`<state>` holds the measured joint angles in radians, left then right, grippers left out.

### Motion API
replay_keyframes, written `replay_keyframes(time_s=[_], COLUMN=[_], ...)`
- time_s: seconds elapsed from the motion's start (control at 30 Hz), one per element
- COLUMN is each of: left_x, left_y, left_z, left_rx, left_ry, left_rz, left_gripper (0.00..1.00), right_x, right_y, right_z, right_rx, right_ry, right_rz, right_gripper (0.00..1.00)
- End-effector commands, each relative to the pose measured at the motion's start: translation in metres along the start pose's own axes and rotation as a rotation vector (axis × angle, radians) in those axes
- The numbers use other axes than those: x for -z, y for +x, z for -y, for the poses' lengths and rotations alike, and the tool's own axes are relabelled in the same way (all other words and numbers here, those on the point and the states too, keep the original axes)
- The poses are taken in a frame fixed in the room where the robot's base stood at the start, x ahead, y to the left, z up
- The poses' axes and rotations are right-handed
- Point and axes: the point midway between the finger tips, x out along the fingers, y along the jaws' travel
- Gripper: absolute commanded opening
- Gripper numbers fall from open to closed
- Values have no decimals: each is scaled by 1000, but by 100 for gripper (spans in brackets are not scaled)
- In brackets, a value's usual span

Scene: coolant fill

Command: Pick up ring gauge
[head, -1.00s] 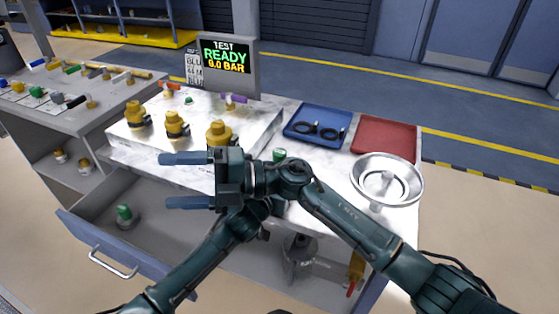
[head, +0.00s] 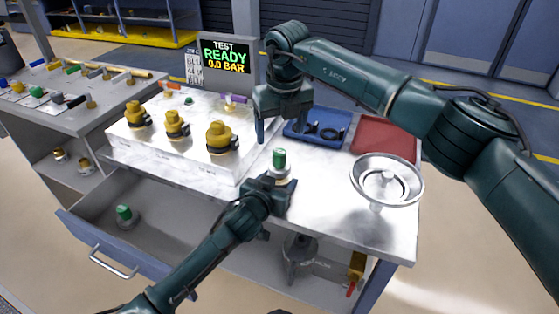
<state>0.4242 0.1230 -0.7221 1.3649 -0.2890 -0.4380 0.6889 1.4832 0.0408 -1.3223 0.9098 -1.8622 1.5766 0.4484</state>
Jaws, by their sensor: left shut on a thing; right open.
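Black ring gauges lie in the blue tray (head: 343,121); one ring gauge (head: 329,133) shows clearly, and another beside it is partly hidden by my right gripper. My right gripper (head: 282,134) is open and empty, pointing down at the tray's left side, with one finger to the left of the tray. My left gripper (head: 280,183) is shut on a green-topped fitting (head: 279,159), which stands upright at the front of the worktop. The fitting's lower part is hidden by the gripper.
A red tray (head: 385,138) lies right of the blue one, with a silver funnel (head: 387,178) in front of it. Several yellow-capped fittings (head: 220,138) stand on the raised block at left. An open drawer (head: 150,225) holds a green-topped piece. A test display (head: 227,56) stands behind.

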Motion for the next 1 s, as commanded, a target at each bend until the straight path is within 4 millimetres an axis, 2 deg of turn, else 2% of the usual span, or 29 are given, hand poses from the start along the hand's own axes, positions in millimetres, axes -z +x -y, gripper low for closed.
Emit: replay_keyframes(time_s=[0.03,0.13,0.37,0.7,1.0], left_x=[-1,-1,-1,-1,-1], left_y=[0,0,0,0,0], left_z=[0,0,0,0,0], left_rx=[0,0,0,0,0], left_ry=[0,0,0,0,0], left_rz=[1,1,1,1,1], left_gripper=[41,41,41,41,41], right_x=[1,0,0,1,0], right_y=[12,28,46,91,95], right_z=[-1,-1,-1,0,0], right_rx=[-3,-4,-5,-7,-6], right_ry=[0,-1,-2,-2,-3], right_rz=[-3,-2,0,-1,2], right_gripper=[74,74,74,74,74])
